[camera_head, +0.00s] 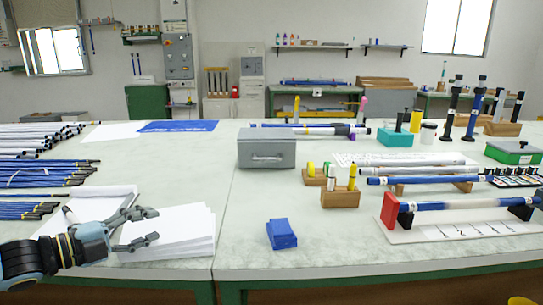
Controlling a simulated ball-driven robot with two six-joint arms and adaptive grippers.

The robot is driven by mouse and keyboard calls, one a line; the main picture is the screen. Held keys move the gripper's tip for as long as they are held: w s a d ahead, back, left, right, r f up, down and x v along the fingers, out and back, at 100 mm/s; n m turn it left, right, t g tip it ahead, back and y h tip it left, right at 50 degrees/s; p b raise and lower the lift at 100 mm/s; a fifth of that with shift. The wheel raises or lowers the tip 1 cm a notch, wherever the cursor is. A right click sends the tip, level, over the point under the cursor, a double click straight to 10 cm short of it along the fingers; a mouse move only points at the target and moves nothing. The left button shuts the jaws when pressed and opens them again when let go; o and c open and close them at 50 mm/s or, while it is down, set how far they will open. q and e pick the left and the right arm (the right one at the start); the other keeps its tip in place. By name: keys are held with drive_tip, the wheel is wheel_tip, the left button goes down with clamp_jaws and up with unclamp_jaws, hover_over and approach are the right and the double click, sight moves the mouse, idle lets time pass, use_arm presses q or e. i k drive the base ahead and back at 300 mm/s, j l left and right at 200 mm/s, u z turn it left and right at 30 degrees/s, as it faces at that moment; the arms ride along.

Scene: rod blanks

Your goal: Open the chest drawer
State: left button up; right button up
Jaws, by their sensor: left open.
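The grey chest (266,148) stands on the worktable near the middle of the view. A light horizontal handle (267,157) shows on its front face, and the drawer looks closed. My left gripper (151,227) is at the lower left, over the white paper stack. Its two fingers are apart and nothing is between them. It is in front of the chest and well to its left, not touching it. My right gripper does not show.
A blue block (282,234) lies in front of the chest. A wooden holder with markers (341,197) stands to the right. Rod bundles (40,175) and a paper stack (180,232) lie left. The tabletop directly left of the chest is clear.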

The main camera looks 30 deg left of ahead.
sight(251, 154)
drive_tip(key=i, duration=1.2)
